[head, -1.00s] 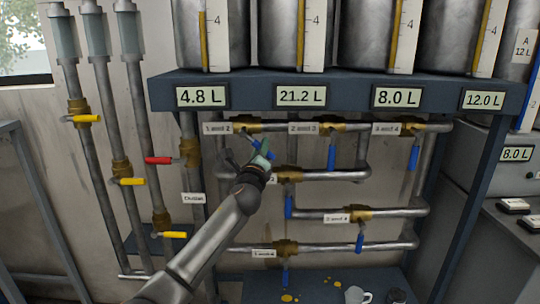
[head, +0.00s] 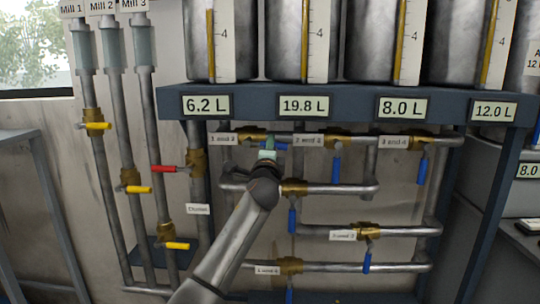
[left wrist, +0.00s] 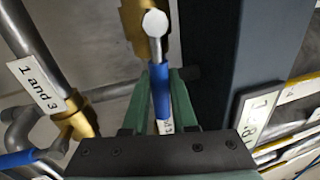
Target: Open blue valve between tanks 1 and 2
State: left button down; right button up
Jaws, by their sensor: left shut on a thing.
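The blue valve handle (head: 280,145) between tanks 1 and 2 is at the upper left of the pipework, beside the label "1 and 2" (head: 223,139). It lies roughly level, along the pipe, partly hidden by my gripper. My left gripper (head: 268,149) is at the handle. In the left wrist view the blue handle (left wrist: 160,92) sits between the green fingers of my left gripper (left wrist: 160,78), under a brass valve body (left wrist: 134,28). My left gripper is shut on it. The first display (head: 206,105) reads 6.2 L and the second display (head: 302,105) 19.8 L. My right gripper is not in view.
Other blue handles hang down, such as those at "2 and 3" (head: 336,170) and "3 and 4" (head: 422,171). A red handle (head: 163,169) and several yellow handles (head: 97,126) are on pipes at left. The blue-grey tank shelf (head: 350,97) runs above.

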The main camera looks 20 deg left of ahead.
pick_arm(q)
jog(key=shift+r+n, duration=0.45)
jog(key=shift+n, duration=0.05)
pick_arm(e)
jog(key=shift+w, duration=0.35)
pick_arm(q)
jog(key=c, duration=0.7)
grip_release()
jog(key=shift+f, duration=0.1)
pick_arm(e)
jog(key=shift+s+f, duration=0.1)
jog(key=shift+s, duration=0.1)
pick_arm(q)
jog(key=shift+s, duration=0.1)
jog(key=v, duration=1.2)
jog(key=shift+d, duration=0.25)
